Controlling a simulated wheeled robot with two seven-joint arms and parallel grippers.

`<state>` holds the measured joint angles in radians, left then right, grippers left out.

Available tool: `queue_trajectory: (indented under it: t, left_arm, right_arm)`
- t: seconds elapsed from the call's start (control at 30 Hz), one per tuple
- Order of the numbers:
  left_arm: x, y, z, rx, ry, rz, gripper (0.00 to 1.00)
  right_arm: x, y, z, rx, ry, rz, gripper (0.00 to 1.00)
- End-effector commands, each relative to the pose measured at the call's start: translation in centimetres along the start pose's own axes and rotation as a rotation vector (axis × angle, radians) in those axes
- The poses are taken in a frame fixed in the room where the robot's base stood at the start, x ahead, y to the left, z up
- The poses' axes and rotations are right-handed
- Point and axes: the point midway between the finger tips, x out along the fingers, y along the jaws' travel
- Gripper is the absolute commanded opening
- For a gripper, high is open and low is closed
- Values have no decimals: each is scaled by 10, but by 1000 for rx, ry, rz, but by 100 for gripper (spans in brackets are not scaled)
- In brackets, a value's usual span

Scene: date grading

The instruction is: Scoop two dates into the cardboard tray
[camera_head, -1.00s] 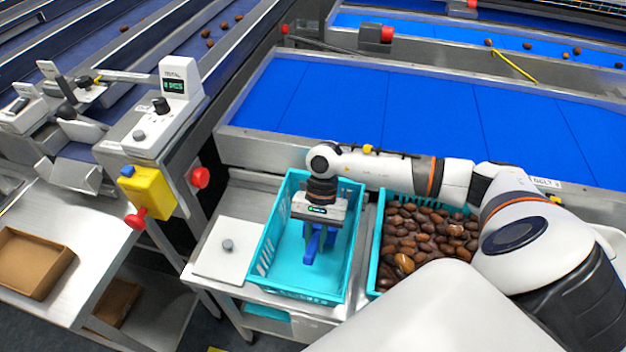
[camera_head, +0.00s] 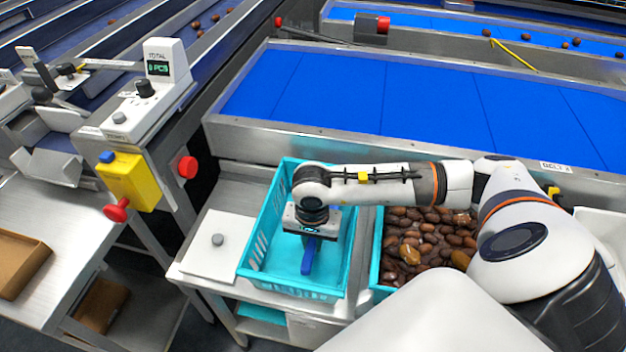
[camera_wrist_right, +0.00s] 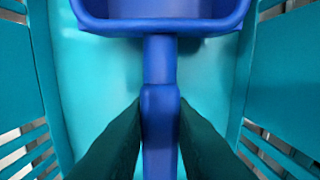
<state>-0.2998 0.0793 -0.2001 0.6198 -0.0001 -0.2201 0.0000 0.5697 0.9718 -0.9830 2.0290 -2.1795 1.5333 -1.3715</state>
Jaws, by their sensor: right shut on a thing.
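My right gripper (camera_head: 312,236) is shut on the handle of a blue scoop (camera_head: 309,258), inside the left teal crate (camera_head: 259,245). In the right wrist view the dark fingers grip both sides of the scoop's handle (camera_wrist_right: 160,125). The scoop's bowl (camera_wrist_right: 158,24) is partly cut off at the top; no date shows in its visible part. The crate floor shows no dates. Brown dates (camera_head: 425,235) fill the right teal crate (camera_head: 377,262), partly hidden by my arm. The cardboard tray (camera_head: 38,270) is at the left edge, cut off, with no dates visible in it. My left gripper is not in view.
A counter unit (camera_head: 165,62) with a display and a yellow box (camera_head: 130,182) with red knobs stand left of the crates. A white plate (camera_head: 212,246) with a grey knob lies beside the left crate. A blue belt (camera_head: 400,100) runs behind.

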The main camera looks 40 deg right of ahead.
Motion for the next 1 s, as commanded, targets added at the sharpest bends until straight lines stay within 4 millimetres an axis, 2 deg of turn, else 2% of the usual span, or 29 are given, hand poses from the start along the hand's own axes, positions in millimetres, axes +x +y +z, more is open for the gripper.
queue_trajectory:
  t: [0.03, 0.3, 1.0]
  left_arm:
    - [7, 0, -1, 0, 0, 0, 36]
    - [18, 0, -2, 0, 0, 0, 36]
    - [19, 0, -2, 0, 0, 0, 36]
  right_arm:
    - [4, 1, 0, -3, -21, 2, 0]
    - [6, 0, -2, -2, -103, 1, 0]
    - [5, 0, -2, 0, -123, 0, 0]
